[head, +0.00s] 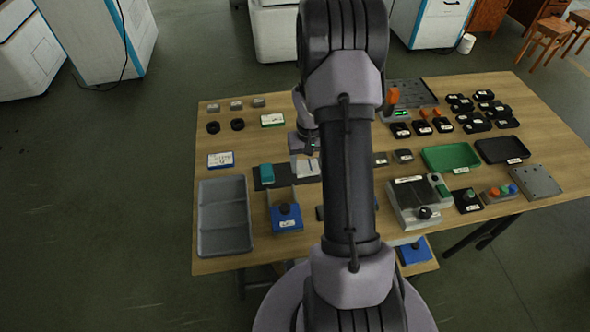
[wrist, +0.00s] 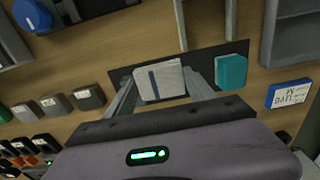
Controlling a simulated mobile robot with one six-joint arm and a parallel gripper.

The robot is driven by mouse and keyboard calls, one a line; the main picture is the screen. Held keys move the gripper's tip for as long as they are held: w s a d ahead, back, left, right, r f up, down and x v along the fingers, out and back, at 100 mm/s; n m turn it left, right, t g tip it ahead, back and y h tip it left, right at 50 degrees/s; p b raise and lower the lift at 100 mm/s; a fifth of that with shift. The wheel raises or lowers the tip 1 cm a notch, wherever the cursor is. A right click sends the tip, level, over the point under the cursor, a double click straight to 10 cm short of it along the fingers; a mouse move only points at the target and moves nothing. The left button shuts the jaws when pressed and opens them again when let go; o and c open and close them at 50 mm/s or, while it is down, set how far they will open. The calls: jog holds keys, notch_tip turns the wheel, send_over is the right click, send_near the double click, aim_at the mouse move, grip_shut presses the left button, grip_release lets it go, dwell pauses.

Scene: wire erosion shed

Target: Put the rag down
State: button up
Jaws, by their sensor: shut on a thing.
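The rag (wrist: 160,82) looks like a pale grey folded pad with a dark stripe. In the wrist view it sits between the two fingers of my gripper (wrist: 162,90), which is shut on it. In the head view the pale rag (head: 308,168) shows under my gripper (head: 304,155), left of my arm. A dark flat mat (wrist: 202,60) lies behind the rag in the wrist view, and a teal block (wrist: 231,72) is on its right part. The mat (head: 281,172) also shows in the head view. I cannot tell whether the rag touches the mat.
A grey divided tray (head: 224,216) and a blue-fronted holder (head: 286,217) stand on the near left of the wooden table. A white-and-blue label box (head: 220,160) lies behind the tray. Green (head: 450,157) and black trays (head: 502,150) are at right. My arm hides the table's middle.

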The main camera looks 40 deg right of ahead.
jog(key=w, duration=0.1)
jog(key=w+a, duration=0.1)
jog(key=w, duration=0.2)
jog(key=shift+w+a+f+b, duration=0.1)
jog(key=shift+a+f+b, duration=0.05)
jog(key=shift+f+b, duration=0.25)
notch_tip(320, 180, down, 4)
jog(key=shift+r+b, duration=0.25)
jog(key=shift+b, duration=0.75)
jog(key=shift+r, duration=0.2)
jog(key=shift+f, duration=0.15)
jog(key=o, duration=1.4)
